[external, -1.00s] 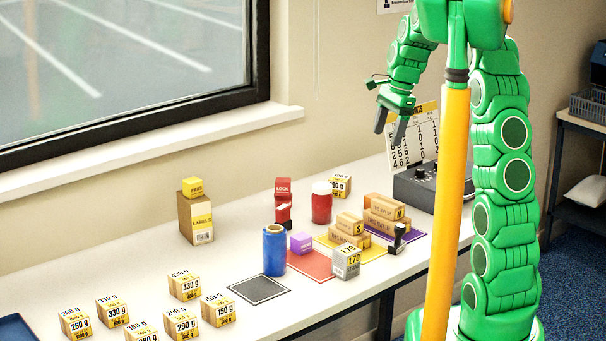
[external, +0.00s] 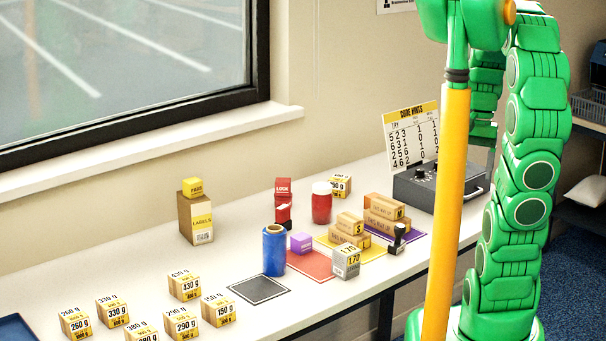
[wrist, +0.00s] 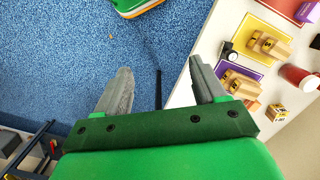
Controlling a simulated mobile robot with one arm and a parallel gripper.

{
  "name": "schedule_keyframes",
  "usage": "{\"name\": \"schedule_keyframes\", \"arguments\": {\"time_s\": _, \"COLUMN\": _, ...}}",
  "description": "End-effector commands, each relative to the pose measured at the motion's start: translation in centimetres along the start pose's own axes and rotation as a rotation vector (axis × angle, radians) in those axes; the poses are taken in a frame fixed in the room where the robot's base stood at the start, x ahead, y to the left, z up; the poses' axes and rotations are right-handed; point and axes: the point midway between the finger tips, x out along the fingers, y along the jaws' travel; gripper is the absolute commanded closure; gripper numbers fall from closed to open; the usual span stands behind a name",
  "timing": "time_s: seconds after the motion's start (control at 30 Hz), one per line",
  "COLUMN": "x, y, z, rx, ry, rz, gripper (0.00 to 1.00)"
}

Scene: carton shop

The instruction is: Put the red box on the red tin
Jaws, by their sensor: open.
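The red tin (external: 321,207) is a round can with a pale top, standing towards the back of the table; it also shows at the right of the wrist view (wrist: 298,77). The red box (external: 283,186), marked LOCK, is left of the tin, on top of another red object (external: 283,211) with a white patch. I cannot make out the red box in the wrist view. My gripper (wrist: 160,88) is open and empty, over the blue floor beside the table edge.
A blue cylinder (external: 273,250), purple box (external: 301,242) and grey carton (external: 346,262) stand in front of the tin. Tan cartons (external: 348,231) and a black stamp (external: 398,240) are to its right. A dark dial box (external: 430,186) and code sign (external: 411,138) stand farther right.

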Motion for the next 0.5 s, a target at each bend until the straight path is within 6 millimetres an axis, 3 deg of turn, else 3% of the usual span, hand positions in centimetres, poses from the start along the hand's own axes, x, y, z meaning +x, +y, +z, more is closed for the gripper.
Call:
{"name": "schedule_keyframes", "arguments": {"time_s": 0.2, "x": 1.9, "y": 4.3, "z": 5.2, "rx": -0.133, "ry": -0.019, "rz": 0.037, "gripper": 0.30}}
{"name": "schedule_keyframes", "arguments": {"time_s": 0.5, "x": 3.7, "y": 7.2, "z": 9.2, "rx": -0.246, "ry": -0.038, "rz": 0.062, "gripper": 0.30}}
